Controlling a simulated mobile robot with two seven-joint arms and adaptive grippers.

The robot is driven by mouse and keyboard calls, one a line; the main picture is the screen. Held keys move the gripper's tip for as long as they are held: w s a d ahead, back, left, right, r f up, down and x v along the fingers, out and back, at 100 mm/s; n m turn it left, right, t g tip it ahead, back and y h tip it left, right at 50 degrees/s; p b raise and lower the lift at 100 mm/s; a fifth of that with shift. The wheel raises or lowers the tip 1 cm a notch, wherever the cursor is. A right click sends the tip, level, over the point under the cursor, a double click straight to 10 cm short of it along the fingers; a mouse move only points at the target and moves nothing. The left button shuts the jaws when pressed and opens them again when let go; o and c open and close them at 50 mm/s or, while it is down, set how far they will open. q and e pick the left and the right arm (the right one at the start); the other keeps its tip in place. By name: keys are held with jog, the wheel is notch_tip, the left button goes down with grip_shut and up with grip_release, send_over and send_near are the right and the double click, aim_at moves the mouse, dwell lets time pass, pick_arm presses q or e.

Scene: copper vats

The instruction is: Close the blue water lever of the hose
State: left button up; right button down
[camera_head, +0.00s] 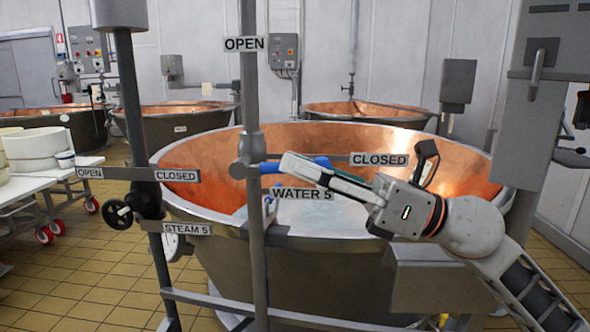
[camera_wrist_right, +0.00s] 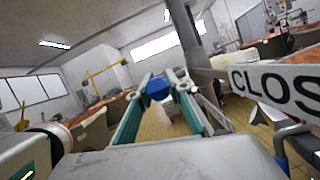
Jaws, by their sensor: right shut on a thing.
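The blue water lever (camera_head: 270,167) sits on the upright grey pipe (camera_head: 252,120). It points right, roughly level, towards the CLOSED sign (camera_head: 380,160); an OPEN sign (camera_head: 245,44) is higher on the pipe. My right gripper (camera_head: 292,165) reaches in from the right with its fingers at the lever, hiding its middle. In the right wrist view the blue lever (camera_wrist_right: 158,88) shows between the two green-edged fingers (camera_wrist_right: 155,92), which are shut on it. A WATER 5 label (camera_head: 302,194) hangs just below. My left gripper is not in view.
A large copper vat (camera_head: 400,143) with pale liquid stands behind the pipe. To the left are a dark steam pipe with a black handwheel (camera_head: 118,213) and a STEAM 5 label (camera_head: 187,228). A grey cabinet (camera_head: 525,120) stands at right. Tiled floor is clear at lower left.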

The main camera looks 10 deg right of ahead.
jog(key=shift+f+y+b, duration=0.3)
jog(key=shift+f+y, duration=0.05)
jog(key=shift+y, duration=0.05)
jog(key=c, duration=2.1)
grip_release()
jog(key=shift+d, duration=0.15)
jog(key=v, duration=1.2)
